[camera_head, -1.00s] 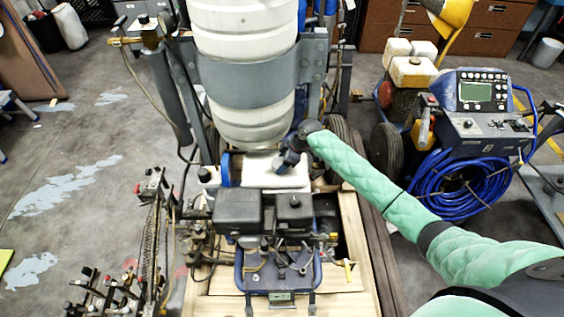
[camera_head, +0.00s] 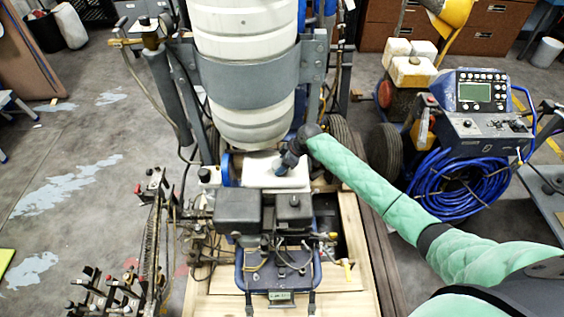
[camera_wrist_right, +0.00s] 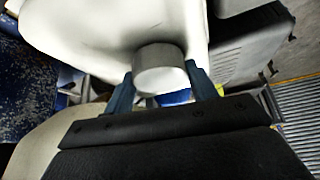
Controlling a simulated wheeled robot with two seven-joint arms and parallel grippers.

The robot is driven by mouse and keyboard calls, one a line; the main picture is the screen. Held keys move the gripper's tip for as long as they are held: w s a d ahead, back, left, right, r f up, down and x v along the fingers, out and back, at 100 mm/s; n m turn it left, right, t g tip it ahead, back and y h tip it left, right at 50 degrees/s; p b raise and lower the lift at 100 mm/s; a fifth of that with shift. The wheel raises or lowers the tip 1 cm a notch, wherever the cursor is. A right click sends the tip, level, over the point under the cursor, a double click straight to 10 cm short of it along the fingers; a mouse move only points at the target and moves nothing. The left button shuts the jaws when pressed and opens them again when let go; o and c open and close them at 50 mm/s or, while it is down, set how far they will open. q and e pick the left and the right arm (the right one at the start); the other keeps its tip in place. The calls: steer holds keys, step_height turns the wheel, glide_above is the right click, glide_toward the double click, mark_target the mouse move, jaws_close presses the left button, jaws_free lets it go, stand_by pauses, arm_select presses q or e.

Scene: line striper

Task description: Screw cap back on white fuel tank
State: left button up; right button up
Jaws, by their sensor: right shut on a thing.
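The white fuel tank (camera_head: 258,166) sits on the machine below the big ribbed white tank in the head view. It also fills the upper part of the right wrist view (camera_wrist_right: 100,28). My right gripper (camera_head: 282,166) reaches down to the tank's top on its right side. In the right wrist view its two blue-grey fingers (camera_wrist_right: 161,74) are shut on a round greyish-white cap (camera_wrist_right: 158,66), one on each side. The cap is close against the tank; whether its thread is engaged is hidden. In the head view the gripper covers the cap. My left gripper is not in view.
The large ribbed tank (camera_head: 246,70) with its grey metal band (camera_head: 250,80) stands just behind the gripper. A black-topped engine (camera_head: 238,210) is in front. A blue hose coil (camera_head: 455,185) and a control box (camera_head: 482,92) are at the right.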

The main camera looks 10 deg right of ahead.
steer(key=shift+r+m+t+p, duration=0.3)
steer(key=shift+m+p, duration=0.4)
steer(key=shift+p, duration=0.05)
steer(key=shift+f+m+t+h+p, duration=0.1)
steer(key=shift+m+t+h+p, duration=0.25)
steer(key=shift+m, duration=0.15)
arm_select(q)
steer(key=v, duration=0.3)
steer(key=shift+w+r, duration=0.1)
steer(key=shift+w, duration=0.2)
arm_select(e)
steer(key=shift+w, duration=0.1)
